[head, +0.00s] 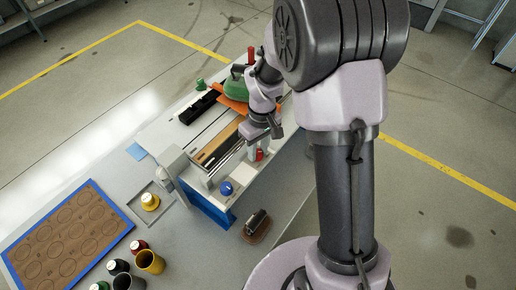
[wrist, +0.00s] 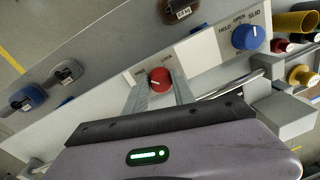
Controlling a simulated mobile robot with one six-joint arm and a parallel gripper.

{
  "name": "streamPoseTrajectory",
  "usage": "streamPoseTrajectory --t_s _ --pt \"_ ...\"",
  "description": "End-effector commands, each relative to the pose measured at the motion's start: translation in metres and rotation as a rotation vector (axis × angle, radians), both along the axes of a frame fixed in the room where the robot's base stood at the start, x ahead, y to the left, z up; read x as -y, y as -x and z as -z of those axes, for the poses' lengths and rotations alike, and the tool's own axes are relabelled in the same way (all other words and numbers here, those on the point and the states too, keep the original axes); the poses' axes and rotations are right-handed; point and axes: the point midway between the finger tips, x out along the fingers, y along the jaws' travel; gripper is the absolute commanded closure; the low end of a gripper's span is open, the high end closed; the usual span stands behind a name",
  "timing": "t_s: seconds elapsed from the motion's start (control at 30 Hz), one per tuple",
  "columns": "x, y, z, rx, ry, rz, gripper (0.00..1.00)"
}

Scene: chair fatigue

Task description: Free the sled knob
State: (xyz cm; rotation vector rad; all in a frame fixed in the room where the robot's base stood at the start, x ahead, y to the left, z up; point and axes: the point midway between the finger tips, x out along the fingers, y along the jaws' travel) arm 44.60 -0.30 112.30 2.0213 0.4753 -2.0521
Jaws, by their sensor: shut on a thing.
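The red knob (wrist: 159,79) sits on a pale panel in the wrist view, with small lettering at its upper left and upper right; the right one seems to read LOCK. A pale mark lies on its face, but I cannot tell its exact direction. My gripper (wrist: 160,88) is shut on this knob, its two grey fingers reaching to the knob's sides. In the head view, the red knob (head: 259,155) shows at the front of the white bench machine (head: 245,176), just under my gripper (head: 258,146).
A blue knob (wrist: 247,37) with lettering around it is on the same panel to the right.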

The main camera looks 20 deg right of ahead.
Motion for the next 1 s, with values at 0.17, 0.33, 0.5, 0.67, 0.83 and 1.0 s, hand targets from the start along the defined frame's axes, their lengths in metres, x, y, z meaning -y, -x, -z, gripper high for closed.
streamPoseTrajectory --t_s 0.17,0.33,0.5,0.67,0.83,1.0 --pt "-0.0001 -0.0006 -0.0007 0.001 0.0 -0.042 1.0" --pt "0.0 -0.0007 -0.0006 0.001 -0.001 -0.058 1.0" --pt "0.0 -0.0007 -0.0005 0.002 0.0 -0.06 1.0" --pt "0.0 -0.0007 -0.0005 0.002 0.0 -0.06 1.0" --pt "0.0 -0.0005 -0.0004 0.002 0.0 -0.059 0.47" --pt "0.0 -0.0005 -0.0002 0.0 0.0 -0.059 0.47"
